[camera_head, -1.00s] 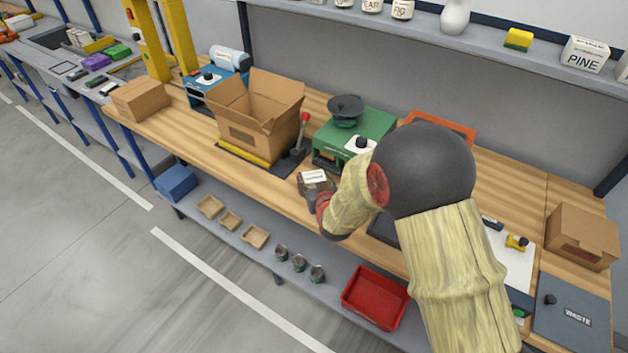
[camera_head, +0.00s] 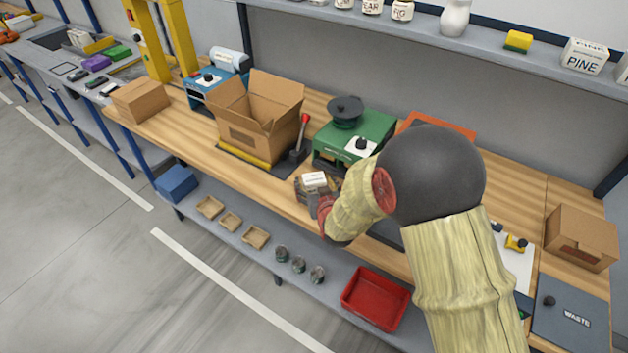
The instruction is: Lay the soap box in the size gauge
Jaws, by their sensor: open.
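A small white box with a dark printed label, which looks like the soap box (camera_head: 314,180), is at the front part of the wooden bench, right at my gripper. My gripper (camera_head: 313,190) is open, with its grey fingers around or just beside this box. The view is too small to tell whether they touch it or whether it rests on the bench. My forearm and dark elbow hide the bench to the right of it. I cannot tell for certain which thing is the size gauge; an orange-red frame (camera_head: 440,124) shows partly behind my elbow.
A green machine (camera_head: 375,130) with a dark round top stands behind my gripper. An open carton (camera_head: 250,138) and a red-knobbed lever (camera_head: 302,132) stand to the left. A red tray (camera_head: 375,299) is on the lower shelf. A closed carton (camera_head: 582,237) stands at the right.

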